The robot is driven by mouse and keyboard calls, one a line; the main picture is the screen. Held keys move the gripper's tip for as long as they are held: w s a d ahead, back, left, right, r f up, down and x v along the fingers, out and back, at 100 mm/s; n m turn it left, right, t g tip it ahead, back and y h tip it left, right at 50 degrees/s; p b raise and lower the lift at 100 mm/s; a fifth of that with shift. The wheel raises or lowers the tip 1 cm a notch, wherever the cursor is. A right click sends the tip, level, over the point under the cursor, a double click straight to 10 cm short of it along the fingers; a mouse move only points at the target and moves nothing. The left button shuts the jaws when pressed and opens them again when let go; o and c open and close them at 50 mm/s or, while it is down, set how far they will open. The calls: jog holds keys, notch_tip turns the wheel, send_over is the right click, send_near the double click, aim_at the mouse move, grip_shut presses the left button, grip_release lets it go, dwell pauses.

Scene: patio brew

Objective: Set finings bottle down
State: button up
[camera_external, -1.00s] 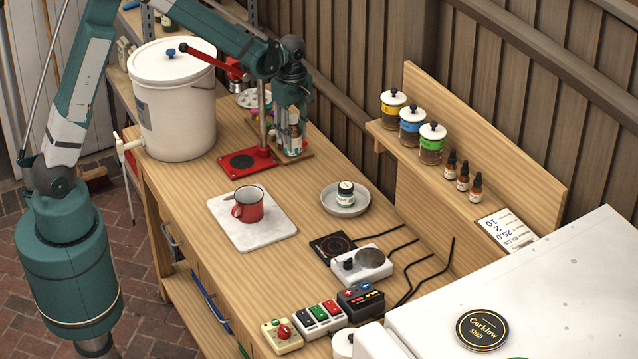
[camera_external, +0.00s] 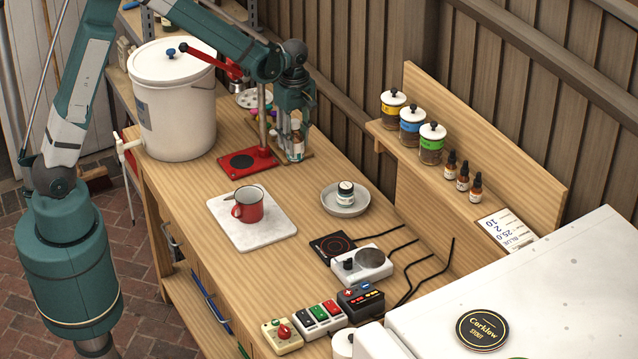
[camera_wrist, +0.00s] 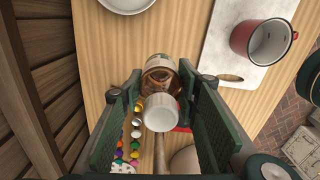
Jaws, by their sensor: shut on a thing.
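My gripper (camera_external: 294,117) is at the back of the bench, pointing down beside the red bench press. It is shut on the finings bottle (camera_external: 297,142), a small bottle with a pale label. In the wrist view the bottle's white cap (camera_wrist: 161,112) and brown shoulder (camera_wrist: 160,80) show between the two green fingers. The bottle looks upright and close to the bench top (camera_external: 325,165). I cannot tell whether its base touches the surface.
A red press (camera_external: 247,161) and large white bucket (camera_external: 175,105) stand left of my gripper. Bare bench lies between gripper and dish.

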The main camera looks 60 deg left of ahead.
jog(key=s+d+m, duration=0.2)
jog(key=s+d, duration=0.3)
jog(key=d, duration=0.6)
jog(key=s+d+m, duration=0.1)
jog(key=s+d, duration=0.4)
jog(key=d, duration=0.5)
jog(key=s+d+m, duration=0.3)
jog(key=s+d, duration=1.2)
jog(key=d, duration=0.1)
jog(key=shift+d+r+m+b, duration=0.15)
jog(key=shift+m+b, duration=0.15)
jog(key=shift+b, duration=0.15)
jog(key=shift+s, duration=0.1)
jog(key=shift+f, duration=2.95)
jog(key=shift+f, duration=2.05)
jog(key=shift+f+b, duration=0.25)
jog(key=shift+b, duration=0.1)
